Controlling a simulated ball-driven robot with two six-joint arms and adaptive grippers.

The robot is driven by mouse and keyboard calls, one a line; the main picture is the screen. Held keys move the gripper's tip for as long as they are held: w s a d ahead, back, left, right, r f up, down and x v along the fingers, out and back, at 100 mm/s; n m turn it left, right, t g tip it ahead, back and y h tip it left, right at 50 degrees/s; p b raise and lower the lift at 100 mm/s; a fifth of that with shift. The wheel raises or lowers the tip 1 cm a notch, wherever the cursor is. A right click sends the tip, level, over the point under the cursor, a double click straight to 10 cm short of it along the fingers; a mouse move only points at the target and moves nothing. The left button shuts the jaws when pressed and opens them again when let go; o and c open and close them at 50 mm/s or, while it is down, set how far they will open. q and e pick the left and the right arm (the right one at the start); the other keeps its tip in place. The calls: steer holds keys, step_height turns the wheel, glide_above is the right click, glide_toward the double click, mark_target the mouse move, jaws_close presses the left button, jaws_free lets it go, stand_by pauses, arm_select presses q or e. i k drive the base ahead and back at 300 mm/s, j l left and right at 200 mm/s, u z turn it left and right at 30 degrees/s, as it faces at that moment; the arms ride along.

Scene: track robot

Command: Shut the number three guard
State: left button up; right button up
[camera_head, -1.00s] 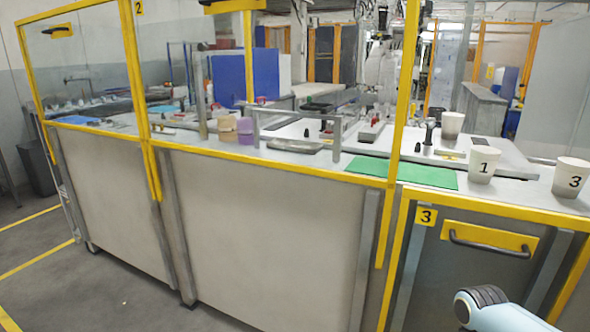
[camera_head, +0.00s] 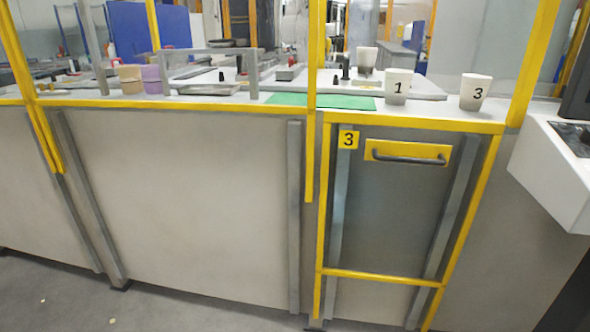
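The number three guard (camera_head: 395,215) is a yellow-framed panel low on the front of the cabinet, right of the middle. It carries a yellow number 3 label (camera_head: 348,140) at its upper left. A dark bar handle (camera_head: 408,158) on a yellow plate sits near its top edge. The panel hangs below the counter level, and the space above the counter between the yellow posts there looks uncovered. Neither of my grippers is in view.
A cup marked 1 (camera_head: 397,88) and a cup marked 3 (camera_head: 474,93) stand on the counter above the guard, by a green mat (camera_head: 330,101). A white console (camera_head: 552,170) juts out at the right.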

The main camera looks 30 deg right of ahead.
mark_target(381, 150)
steer(key=z, duration=1.6)
